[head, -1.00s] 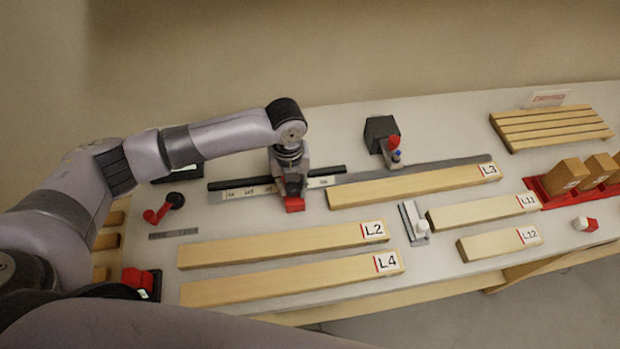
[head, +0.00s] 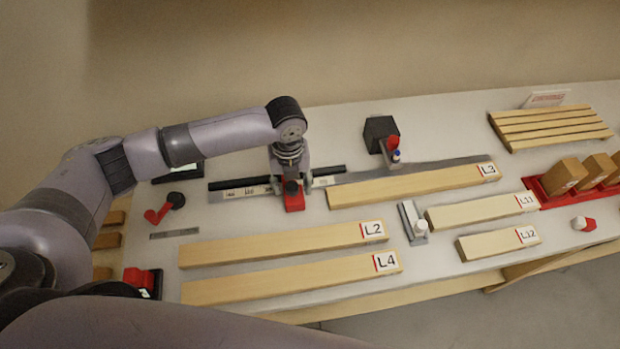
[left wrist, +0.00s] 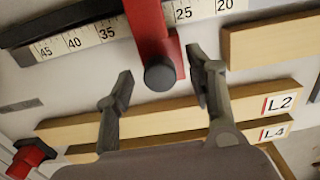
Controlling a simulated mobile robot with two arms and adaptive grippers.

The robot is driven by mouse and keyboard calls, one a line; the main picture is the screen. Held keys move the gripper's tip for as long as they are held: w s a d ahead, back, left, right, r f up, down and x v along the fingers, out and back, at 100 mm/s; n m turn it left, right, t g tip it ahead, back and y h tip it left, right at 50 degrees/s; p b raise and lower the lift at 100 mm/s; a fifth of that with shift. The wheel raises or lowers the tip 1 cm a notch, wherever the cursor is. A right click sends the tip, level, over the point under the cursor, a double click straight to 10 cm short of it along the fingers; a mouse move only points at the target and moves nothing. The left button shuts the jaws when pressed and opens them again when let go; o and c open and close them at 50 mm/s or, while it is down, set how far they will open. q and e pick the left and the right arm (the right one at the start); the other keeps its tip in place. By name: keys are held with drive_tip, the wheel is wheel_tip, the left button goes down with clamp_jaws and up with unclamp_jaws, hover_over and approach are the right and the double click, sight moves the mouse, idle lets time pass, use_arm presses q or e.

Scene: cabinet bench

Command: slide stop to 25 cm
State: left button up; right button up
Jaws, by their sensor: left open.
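The red stop (head: 294,202) sits across the dark rail with the white number scale (head: 248,191). In the left wrist view the red stop (left wrist: 150,30) carries a round dark knob (left wrist: 160,75) and covers the scale between the 35 and 25 marks. The scale (left wrist: 85,40) reads 45, 40, 35 on the left and 25, 20 on the right. My left gripper (left wrist: 160,62) is open, one finger on each side of the knob, with gaps visible. In the head view my left gripper (head: 290,178) is above the stop. My right gripper is out of view.
Boards L2 (head: 280,244) and L4 (head: 290,278) lie in front of the rail; board L3 (head: 410,186) lies right of the stop. A red crank (head: 158,214) is to the left. A dark block with a red knob (head: 381,133) stands behind.

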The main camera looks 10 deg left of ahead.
use_arm(q)
wheel_tip(320, 180, up, 6)
drive_tip(key=p, duration=0.4)
drive_tip(key=shift+f+p, duration=0.1)
drive_tip(key=shift+p, duration=0.3)
drive_tip(key=shift+r, duration=1.3)
